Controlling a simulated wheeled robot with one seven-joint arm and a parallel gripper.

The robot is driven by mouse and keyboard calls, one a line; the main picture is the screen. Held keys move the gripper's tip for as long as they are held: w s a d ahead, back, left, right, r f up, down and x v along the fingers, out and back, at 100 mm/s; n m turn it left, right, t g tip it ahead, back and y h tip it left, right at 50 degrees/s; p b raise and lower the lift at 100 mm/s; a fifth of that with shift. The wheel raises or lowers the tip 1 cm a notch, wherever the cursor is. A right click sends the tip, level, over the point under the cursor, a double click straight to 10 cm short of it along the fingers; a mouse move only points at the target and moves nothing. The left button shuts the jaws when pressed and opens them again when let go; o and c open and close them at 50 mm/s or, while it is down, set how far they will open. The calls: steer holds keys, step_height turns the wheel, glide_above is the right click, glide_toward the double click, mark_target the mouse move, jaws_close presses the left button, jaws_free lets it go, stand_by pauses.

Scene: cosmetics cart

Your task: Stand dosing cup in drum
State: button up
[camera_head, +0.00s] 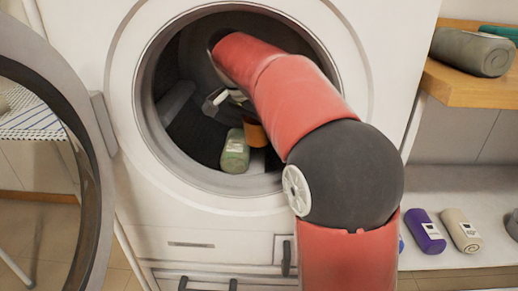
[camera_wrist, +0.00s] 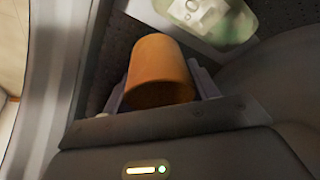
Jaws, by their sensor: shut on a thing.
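The orange dosing cup (camera_head: 255,133) is inside the washing machine drum (camera_head: 189,128), low and toward the front right. In the wrist view the dosing cup (camera_wrist: 159,72) sits between the two fingers of my gripper (camera_wrist: 160,88), which is shut on it. My arm reaches in through the round door opening and hides part of the drum. In the head view the gripper is mostly hidden behind the arm and cup. I cannot tell whether the cup touches the drum floor.
A pale green bottle (camera_head: 235,151) is in the drum close beside the cup; it also shows in the wrist view (camera_wrist: 238,20). The open door (camera_head: 88,180) stands at the left.

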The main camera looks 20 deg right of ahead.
step_height(320, 180, down, 7)
steer(key=shift+r+b, duration=0.15)
steer(key=shift+b, duration=0.85)
steer(key=shift+w, duration=0.1)
steer(key=o, duration=0.8)
steer(key=shift+p+v, duration=1)
steer(key=shift+v, duration=2.7)
